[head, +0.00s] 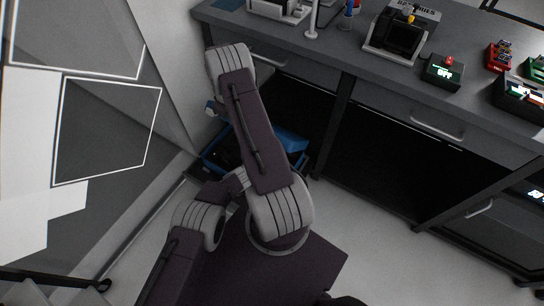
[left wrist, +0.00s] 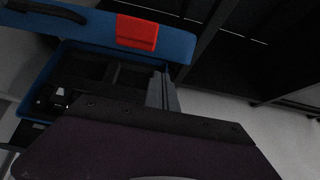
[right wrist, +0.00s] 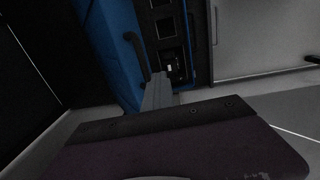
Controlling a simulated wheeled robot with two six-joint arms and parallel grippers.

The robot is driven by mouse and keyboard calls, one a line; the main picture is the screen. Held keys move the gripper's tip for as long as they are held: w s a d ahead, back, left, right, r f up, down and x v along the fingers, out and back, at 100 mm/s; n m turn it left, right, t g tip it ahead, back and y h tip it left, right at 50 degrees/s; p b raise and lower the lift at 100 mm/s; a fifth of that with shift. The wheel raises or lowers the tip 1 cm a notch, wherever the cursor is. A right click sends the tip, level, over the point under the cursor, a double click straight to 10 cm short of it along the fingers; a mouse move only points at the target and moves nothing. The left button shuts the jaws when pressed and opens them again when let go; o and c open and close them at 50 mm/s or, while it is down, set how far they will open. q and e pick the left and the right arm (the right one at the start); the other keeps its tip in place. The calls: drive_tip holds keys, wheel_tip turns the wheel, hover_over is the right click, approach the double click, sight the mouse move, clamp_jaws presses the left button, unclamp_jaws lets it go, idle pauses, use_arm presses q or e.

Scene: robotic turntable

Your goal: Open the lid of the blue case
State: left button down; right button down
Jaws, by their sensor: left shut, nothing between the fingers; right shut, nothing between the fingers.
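The blue case (head: 208,155) is on the floor beside the workbench, partly hidden by my arm in the head view. In the left wrist view its blue lid (left wrist: 178,43), with a red latch (left wrist: 137,33) and a black handle (left wrist: 46,10), stands raised from the case body, and the dark compartments inside show; how far it is raised is unclear. In the right wrist view a blue panel with a black handle (right wrist: 137,55) is beside the open compartments. My left gripper (left wrist: 163,90) is shut and empty at the case opening. My right gripper (right wrist: 157,92) is shut and empty close to the handle.
The grey workbench (head: 340,60) stands behind and to the right, with drawers and dark open bays below. A wall is close on the left. Pale floor (head: 385,235) is clear to the right.

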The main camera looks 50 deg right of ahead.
use_arm(q)
drive_tip(key=shift+d+r, duration=0.1)
drive_tip(key=shift+w+d+r, duration=0.1)
drive_tip(key=shift+d+r, duration=0.55)
drive_tip(key=shift+d, duration=0.05)
use_arm(e)
drive_tip(key=c, duration=1.5)
unclamp_jaws()
